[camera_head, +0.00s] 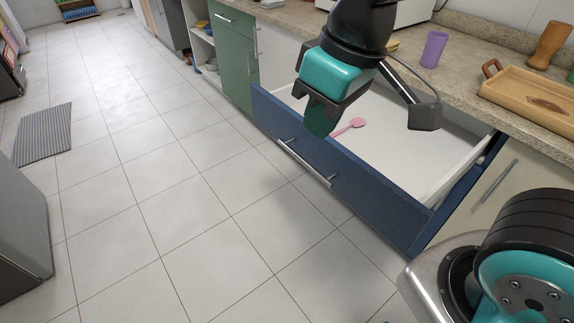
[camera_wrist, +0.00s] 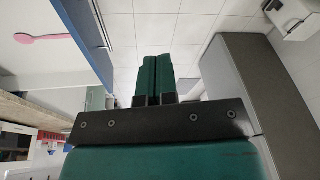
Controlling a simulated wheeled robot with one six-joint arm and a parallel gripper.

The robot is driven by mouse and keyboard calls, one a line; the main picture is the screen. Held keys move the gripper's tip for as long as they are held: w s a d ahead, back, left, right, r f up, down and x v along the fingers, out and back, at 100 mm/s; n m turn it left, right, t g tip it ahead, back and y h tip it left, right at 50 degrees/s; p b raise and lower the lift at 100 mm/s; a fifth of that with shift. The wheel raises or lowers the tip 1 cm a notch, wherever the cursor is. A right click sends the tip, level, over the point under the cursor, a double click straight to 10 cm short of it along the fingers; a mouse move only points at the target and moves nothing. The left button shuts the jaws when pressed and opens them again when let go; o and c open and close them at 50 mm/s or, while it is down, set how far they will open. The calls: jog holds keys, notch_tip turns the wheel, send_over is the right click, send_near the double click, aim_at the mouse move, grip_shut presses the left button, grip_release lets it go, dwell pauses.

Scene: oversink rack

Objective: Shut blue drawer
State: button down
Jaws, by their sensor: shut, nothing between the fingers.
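The blue drawer (camera_head: 345,190) stands pulled out from the counter in the head view, with a long metal handle (camera_head: 305,163) on its front. A pink spoon (camera_head: 350,126) lies on its white floor. My gripper (camera_head: 319,122) is shut and empty; in the head view it shows over the drawer's front part, though its exact height is hard to tell. In the wrist view its green fingers (camera_wrist: 157,75) are together. There the blue drawer front (camera_wrist: 88,38) and the pink spoon (camera_wrist: 43,38) show at the upper left, apart from the fingers.
The counter (camera_head: 462,85) above carries a purple cup (camera_head: 433,49), a wooden tray (camera_head: 530,95) and a brown vase (camera_head: 549,45). A green cabinet (camera_head: 234,56) stands left of the drawer. The tiled floor before it is clear; a striped mat (camera_head: 43,134) lies far left.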

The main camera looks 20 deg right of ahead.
jog(key=w+a+f+m+t+h+b, duration=0.25)
jog(key=w+f+b, duration=0.55)
jog(key=b, duration=0.6)
jog(key=w+a+f+m+t+h+b, duration=0.2)
jog(key=w+a+f+t+h+b, duration=0.3)
jog(key=f+b, duration=0.7)
jog(key=w+d+f+g+b, duration=0.2)
jog(key=w+d+f+b, duration=0.3)
jog(key=w+d+b, duration=0.2)
jog(key=shift+d+y+b, duration=0.45)
jog(key=shift+d+b, duration=0.1)
jog(key=shift+d, duration=0.8)
jog(key=shift+f, duration=0.1)
